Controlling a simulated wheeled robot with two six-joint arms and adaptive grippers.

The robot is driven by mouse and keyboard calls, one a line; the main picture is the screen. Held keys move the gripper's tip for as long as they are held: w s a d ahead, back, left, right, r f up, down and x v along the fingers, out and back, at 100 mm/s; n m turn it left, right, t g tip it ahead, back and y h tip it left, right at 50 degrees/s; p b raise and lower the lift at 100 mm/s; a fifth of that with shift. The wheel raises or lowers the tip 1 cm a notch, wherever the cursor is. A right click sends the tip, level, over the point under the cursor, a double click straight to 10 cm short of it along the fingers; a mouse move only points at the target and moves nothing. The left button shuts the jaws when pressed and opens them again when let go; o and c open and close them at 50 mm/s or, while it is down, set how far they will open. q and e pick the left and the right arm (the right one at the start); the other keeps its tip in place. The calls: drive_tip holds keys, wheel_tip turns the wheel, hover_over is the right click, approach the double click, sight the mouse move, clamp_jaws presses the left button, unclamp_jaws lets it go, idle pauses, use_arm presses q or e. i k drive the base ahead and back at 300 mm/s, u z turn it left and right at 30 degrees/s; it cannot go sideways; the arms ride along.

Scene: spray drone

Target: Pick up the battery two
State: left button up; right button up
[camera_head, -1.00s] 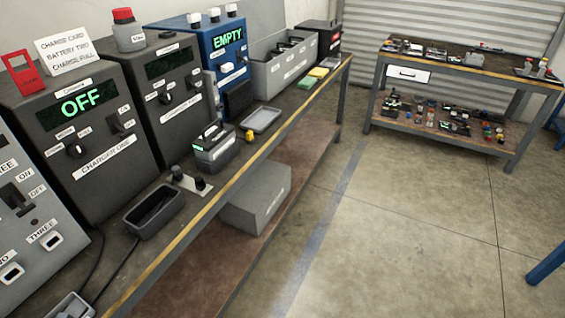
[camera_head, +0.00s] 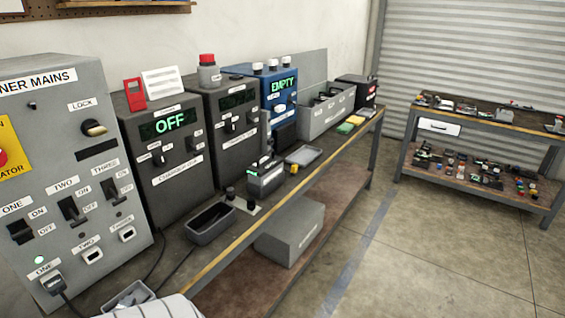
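A grey block with a dark handle, a white label and a small green light, which looks like a battery (camera_head: 266,181), stands upright on the bench in front of the dark charger units. Its label is too small to read, so I cannot tell if it is battery two. An empty dark open tray (camera_head: 211,226) lies to its left. A grey bin (camera_head: 322,119) further back holds dark items that I cannot make out. Neither of my grippers shows in the view.
The mains panel (camera_head: 60,150) stands at left, beside a charger reading OFF (camera_head: 165,160) and a blue unit reading EMPTY (camera_head: 278,98). A shallow tray (camera_head: 303,155) lies beyond the block. A ribbed whitish thing (camera_head: 160,309) shows at the bottom edge. Floor (camera_head: 430,260) is clear at right.

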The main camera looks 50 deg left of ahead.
sight(266, 168)
drive_tip(key=z, duration=0.05)
drive_tip(key=i, duration=1.95)
drive_tip(key=u, duration=0.55)
drive_tip(key=i, duration=1)
drive_tip(key=u, duration=1.65)
drive_tip(key=i, duration=0.85)
drive_tip(key=u, duration=0.85)
